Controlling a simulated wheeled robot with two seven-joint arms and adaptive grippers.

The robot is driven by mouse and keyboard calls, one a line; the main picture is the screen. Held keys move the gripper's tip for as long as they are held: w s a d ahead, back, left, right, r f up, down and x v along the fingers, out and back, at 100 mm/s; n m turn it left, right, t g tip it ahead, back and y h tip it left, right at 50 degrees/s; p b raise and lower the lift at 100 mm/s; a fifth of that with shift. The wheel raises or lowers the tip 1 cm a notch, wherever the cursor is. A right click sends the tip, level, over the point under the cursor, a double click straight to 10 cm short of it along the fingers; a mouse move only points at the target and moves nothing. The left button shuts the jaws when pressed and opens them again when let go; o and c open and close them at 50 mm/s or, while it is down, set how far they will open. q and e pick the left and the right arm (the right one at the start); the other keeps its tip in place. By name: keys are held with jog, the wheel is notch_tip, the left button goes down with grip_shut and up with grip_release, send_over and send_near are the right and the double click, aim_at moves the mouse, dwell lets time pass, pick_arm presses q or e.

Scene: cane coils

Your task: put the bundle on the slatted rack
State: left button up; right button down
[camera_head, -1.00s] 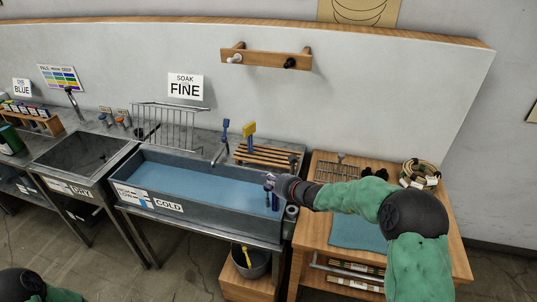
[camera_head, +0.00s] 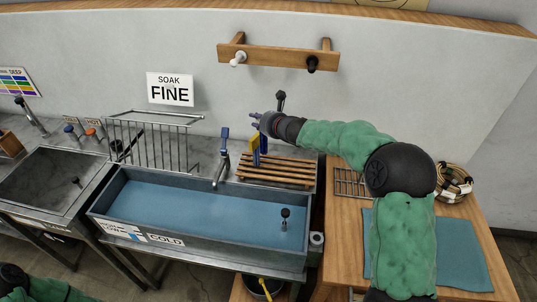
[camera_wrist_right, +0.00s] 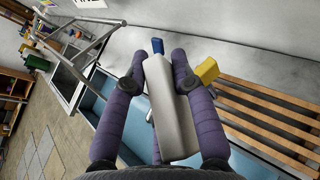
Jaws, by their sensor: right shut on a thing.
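The held piece is not clear there. The rack's slats also show at the right of the wrist view (camera_wrist_right: 265,115), apart from the piece. My left gripper is out of view; only part of that arm shows at the lower left.
The sink (camera_head: 200,205) with blue water lies in front of the rack. A blue-handled tap (camera_head: 223,160) stands left of the rack, and a wire rack (camera_head: 155,140) farther left. A cane coil (camera_head: 453,183) and a blue-green mat (camera_head: 465,250) lie on the right bench.

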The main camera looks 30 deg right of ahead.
jog(key=shift+d+f, duration=0.1)
jog(key=shift+d, duration=0.3)
jog(key=s+d+f, duration=0.4)
jog(key=d+f, duration=0.8)
jog(key=shift+d+f+b, duration=0.25)
jog(key=shift+d+b, duration=0.05)
jog(key=shift+b, duration=0.15)
jog(key=shift+f, duration=0.1)
jog(key=c, duration=1)
grip_release()
jog(key=shift+f, duration=0.1)
